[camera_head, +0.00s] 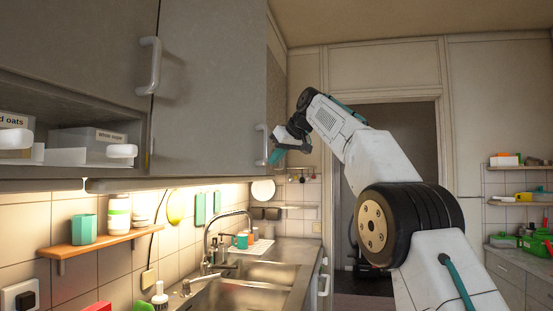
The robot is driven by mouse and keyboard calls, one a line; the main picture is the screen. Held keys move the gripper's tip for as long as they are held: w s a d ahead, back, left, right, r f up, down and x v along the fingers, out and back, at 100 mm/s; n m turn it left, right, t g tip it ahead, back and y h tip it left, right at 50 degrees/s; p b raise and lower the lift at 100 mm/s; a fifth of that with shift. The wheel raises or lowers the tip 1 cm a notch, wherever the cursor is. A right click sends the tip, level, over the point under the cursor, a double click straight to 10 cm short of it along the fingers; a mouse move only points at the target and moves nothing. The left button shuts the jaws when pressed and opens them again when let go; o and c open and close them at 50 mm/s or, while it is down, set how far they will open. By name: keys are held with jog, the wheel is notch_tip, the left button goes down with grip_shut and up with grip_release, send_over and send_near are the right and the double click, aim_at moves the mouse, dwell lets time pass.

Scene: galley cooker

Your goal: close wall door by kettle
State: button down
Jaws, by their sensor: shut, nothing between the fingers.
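A grey wall cabinet door (210,95) hangs above the sink, with a pale bar handle (262,145) near its right edge. It looks roughly in line with the cabinets; I cannot tell whether it stands slightly open. A second grey door (85,40) with a white handle (150,66) is at the upper left, above an open shelf. My gripper (276,157), with teal fingertips, is shut and empty just right of the pale handle. Whether it touches the handle or door is unclear. I cannot make out a kettle in this view.
Below are the sink (268,271), its tap (208,245) and a wooden shelf (105,240) with a teal cup. White bins (95,143) sit in the open shelf. A dark doorway (400,135) is behind my arm, and a cluttered counter (520,262) stands at right.

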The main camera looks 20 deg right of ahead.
jog(key=shift+d, duration=0.25)
jog(key=s+d+r, duration=0.5)
jog(key=s+d, duration=0.2)
jog(key=s, duration=0.1)
jog(key=shift+d+r, duration=0.35)
jog(key=shift+r, duration=0.05)
jog(key=shift+s, duration=0.1)
